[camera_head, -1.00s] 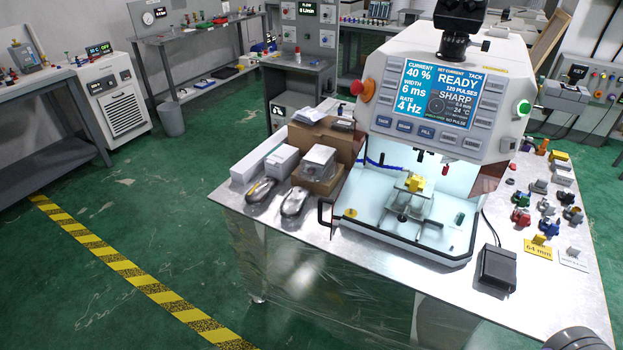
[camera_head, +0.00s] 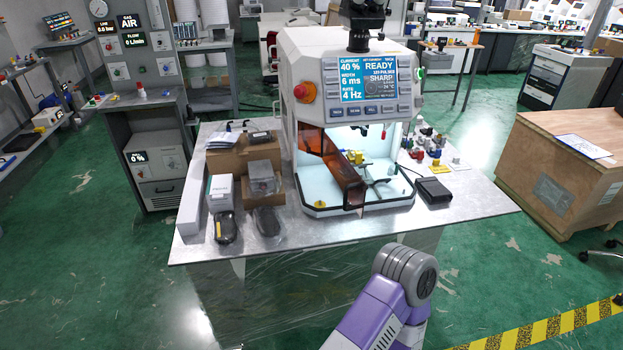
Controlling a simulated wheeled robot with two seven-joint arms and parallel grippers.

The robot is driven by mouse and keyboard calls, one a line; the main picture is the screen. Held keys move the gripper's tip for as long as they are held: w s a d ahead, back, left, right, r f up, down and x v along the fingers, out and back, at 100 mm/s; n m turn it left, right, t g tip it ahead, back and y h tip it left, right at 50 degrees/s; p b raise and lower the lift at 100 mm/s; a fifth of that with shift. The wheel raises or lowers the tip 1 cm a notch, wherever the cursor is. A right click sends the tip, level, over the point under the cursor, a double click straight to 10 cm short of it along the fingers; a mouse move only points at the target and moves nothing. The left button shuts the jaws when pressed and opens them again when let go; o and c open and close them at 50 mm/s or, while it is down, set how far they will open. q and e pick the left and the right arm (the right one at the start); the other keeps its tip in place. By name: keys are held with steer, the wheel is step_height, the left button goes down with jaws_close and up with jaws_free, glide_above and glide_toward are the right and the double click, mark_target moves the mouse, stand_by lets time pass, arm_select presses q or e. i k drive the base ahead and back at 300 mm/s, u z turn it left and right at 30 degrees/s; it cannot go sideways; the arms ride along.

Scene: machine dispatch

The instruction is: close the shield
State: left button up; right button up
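The shield is a see-through orange-brown panel (camera_head: 346,180) at the left of the bright work bay of a white machine (camera_head: 300,60). It stands at an angle out from the bay, and the right part of the bay front is uncovered. Inside the bay, a small yellow part (camera_head: 354,157) sits on a fixture, partly behind the shield. A purple and white arm link of mine with a grey rounded joint (camera_head: 408,272) comes in at the bottom, in front of the table and apart from the shield. Neither gripper shows.
The machine stands on a metal table (camera_head: 280,235). Cardboard boxes (camera_head: 228,155) and two dark handheld objects (camera_head: 226,227) lie left of it. A black pedal (camera_head: 433,190) and small coloured parts (camera_head: 433,142) lie right. A wooden crate (camera_head: 555,170) stands at the right.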

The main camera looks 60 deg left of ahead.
mark_target(356, 189)
steer(key=u, duration=2)
steer(key=i, duration=0.5)
steer(key=z, duration=1.65)
steer(key=k, duration=0.9)
steer(key=u, duration=1.95)
